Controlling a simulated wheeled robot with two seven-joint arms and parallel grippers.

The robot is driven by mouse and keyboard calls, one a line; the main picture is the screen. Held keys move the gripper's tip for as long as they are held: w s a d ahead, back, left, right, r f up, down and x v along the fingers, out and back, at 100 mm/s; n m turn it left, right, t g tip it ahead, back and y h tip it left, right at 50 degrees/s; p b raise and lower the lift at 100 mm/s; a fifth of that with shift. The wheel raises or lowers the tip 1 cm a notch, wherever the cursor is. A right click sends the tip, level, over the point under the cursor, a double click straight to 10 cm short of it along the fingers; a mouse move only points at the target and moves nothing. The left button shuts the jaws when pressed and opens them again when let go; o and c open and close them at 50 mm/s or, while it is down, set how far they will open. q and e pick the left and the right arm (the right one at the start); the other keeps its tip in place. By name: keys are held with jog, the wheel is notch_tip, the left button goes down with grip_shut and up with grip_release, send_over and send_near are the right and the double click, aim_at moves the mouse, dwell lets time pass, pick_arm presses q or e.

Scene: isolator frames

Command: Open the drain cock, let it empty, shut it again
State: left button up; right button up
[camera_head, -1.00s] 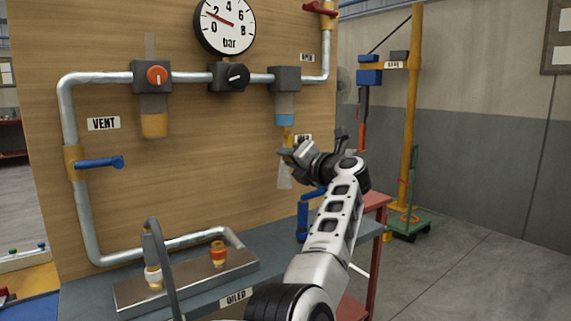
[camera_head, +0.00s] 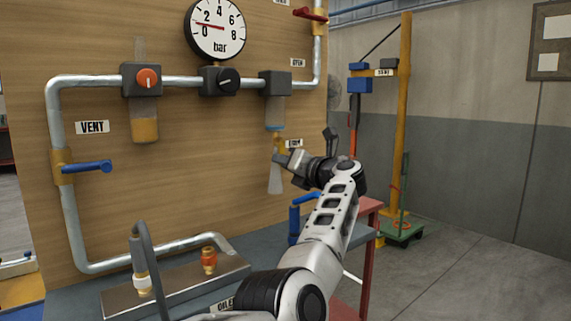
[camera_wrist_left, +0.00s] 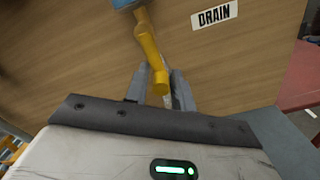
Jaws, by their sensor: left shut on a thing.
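The drain cock (camera_head: 278,142) is a small yellow fitting under the clear bowl (camera_head: 275,113), which hangs on the wooden panel. Pale blue liquid shows low in the bowl. A pale cone of spray (camera_head: 275,180) hangs below the cock. My left gripper (camera_head: 281,159) is at the cock. In the left wrist view the yellow cock (camera_wrist_left: 147,45) runs down between my left fingers (camera_wrist_left: 160,90), which are shut on its lower end. The DRAIN label (camera_wrist_left: 214,14) is beside it. My right gripper is not in view.
A gauge (camera_head: 216,29) reads low on the panel. Another bowl with amber liquid (camera_head: 145,130) and a blue-handled VENT valve (camera_head: 87,167) are at the left. A metal block (camera_head: 180,286) with fittings lies on the bench.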

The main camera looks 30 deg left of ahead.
pick_arm(q)
jog(key=shift+w+d+r, duration=0.15)
jog(key=shift+r, duration=0.1)
jog(key=o, duration=0.8)
jog(key=shift+f, duration=0.1)
jog(key=v, duration=1.6)
jog(key=shift+b, duration=0.35)
jog(key=shift+f, duration=0.1)
